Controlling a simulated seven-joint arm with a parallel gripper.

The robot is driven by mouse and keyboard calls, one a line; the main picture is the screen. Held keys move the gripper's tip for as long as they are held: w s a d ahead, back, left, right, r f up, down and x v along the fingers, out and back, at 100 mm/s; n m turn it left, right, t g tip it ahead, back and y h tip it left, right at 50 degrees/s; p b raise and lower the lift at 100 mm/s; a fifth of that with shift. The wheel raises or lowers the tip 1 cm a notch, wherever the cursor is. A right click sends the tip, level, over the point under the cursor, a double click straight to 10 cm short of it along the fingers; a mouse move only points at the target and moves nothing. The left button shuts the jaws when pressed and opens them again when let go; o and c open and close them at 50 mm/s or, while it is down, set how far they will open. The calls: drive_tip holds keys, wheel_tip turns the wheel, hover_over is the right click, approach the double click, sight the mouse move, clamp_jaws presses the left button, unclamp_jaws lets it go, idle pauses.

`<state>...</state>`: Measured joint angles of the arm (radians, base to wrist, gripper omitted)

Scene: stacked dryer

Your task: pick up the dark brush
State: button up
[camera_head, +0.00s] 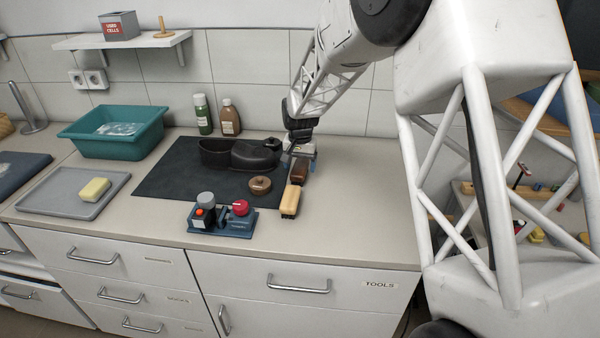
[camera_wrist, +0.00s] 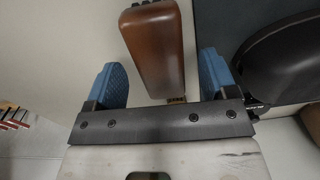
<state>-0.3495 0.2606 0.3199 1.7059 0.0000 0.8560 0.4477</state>
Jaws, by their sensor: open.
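The dark brush (camera_head: 299,172) has a brown wooden back and lies on the counter at the right edge of the black mat. In the wrist view the dark brush (camera_wrist: 158,50) points up from between my fingers. My gripper (camera_head: 301,152) is open at the far end of the brush. In the wrist view my gripper (camera_wrist: 160,78) has one blue finger on each side of the brush's near end, with gaps on both sides. Whether the fingers are down at the brush's height I cannot tell.
A light wooden brush (camera_head: 291,200) lies just in front of the dark one. The counter to the right (camera_head: 360,190) is clear.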

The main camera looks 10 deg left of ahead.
drive_tip(key=shift+f, duration=1.1)
drive_tip(key=shift+c, duration=0.3)
drive_tip(key=c, duration=1)
